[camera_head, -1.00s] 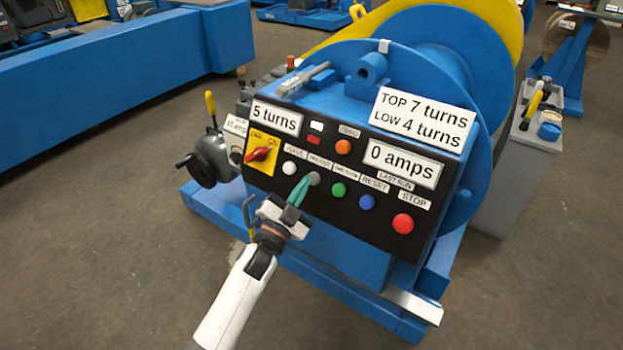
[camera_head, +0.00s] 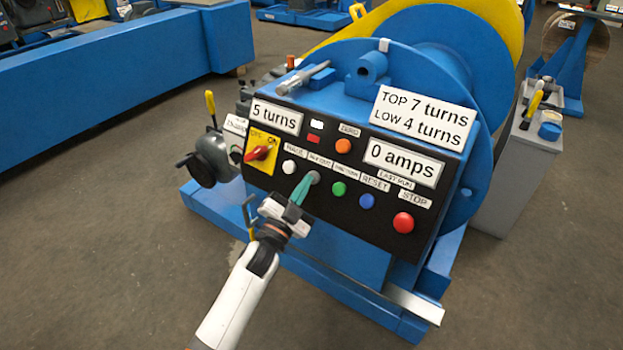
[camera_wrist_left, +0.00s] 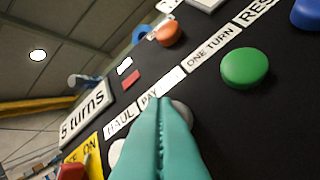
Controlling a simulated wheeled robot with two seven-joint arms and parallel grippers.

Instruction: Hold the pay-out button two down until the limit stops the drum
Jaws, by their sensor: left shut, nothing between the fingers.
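The pay-out button (camera_head: 314,177) is grey and sits on the black panel (camera_head: 290,210) between the white and green buttons. In the left wrist view the grey button (camera_wrist_left: 184,111) shows partly behind the fingertips, under a label starting "PAY". My left gripper (camera_head: 306,183) has green fingers, shut with nothing between them. Their tips are at the grey button; I cannot tell whether it is pressed in. The blue drum (camera_head: 440,70) stands behind the panel. The turns display (camera_head: 275,117) reads "5 turns". A sign (camera_head: 424,118) reads "TOP 7 turns, LOW 4 turns". My right gripper is not in view.
Close by are the white button (camera_head: 289,167), green button (camera_head: 338,188), blue reset button (camera_head: 367,201) and red stop button (camera_head: 403,222). A red switch (camera_head: 258,153) sits on a yellow plate. The current display (camera_head: 402,163) reads "0 amps". Floor in front is open.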

